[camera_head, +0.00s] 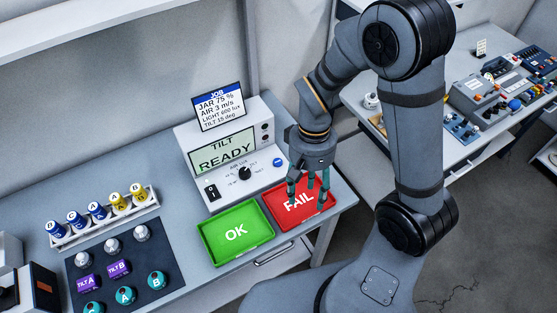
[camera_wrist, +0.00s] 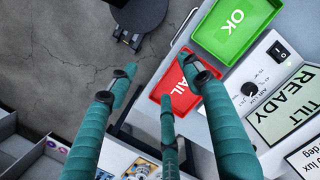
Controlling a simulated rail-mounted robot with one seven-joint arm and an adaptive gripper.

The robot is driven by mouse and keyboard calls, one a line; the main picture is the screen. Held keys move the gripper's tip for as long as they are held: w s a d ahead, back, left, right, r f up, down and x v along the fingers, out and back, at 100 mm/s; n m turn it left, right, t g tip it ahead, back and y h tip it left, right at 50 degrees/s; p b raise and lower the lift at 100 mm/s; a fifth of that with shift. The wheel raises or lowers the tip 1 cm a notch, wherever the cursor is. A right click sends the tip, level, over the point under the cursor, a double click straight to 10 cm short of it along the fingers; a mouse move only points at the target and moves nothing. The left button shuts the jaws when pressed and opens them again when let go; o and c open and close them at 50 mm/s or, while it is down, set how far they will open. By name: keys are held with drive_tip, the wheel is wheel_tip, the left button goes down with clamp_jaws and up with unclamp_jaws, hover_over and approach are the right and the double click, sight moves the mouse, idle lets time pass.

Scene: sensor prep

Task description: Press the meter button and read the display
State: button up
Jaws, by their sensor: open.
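The white meter (camera_head: 258,133) stands at the back of the bench, and its display (camera_head: 222,152) reads "TILT READY". A dial knob (camera_head: 245,173), a black rocker switch (camera_head: 212,191) and a round blue button (camera_head: 278,162) are on its front. The display also shows in the wrist view (camera_wrist: 286,106), where I cannot make out the blue button. My gripper (camera_head: 308,196) is open and empty, its teal fingers pointing down over the red FAIL tray (camera_head: 281,213), right of and in front of the button. The fingers also show in the wrist view (camera_wrist: 163,88).
A job card (camera_head: 218,107) above the meter lists JAR 75 %, AIR 3 m/s, LIGHT 600 lux and TILT 15 deg. The green OK tray (camera_head: 212,245) is empty. A rack (camera_head: 103,222) of blue and yellow sensors and a dark mat (camera_head: 150,260) with sensors lie left.

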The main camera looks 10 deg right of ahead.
drive_tip(key=shift+c, duration=1.4)
clamp_jaws()
idle(0.6)
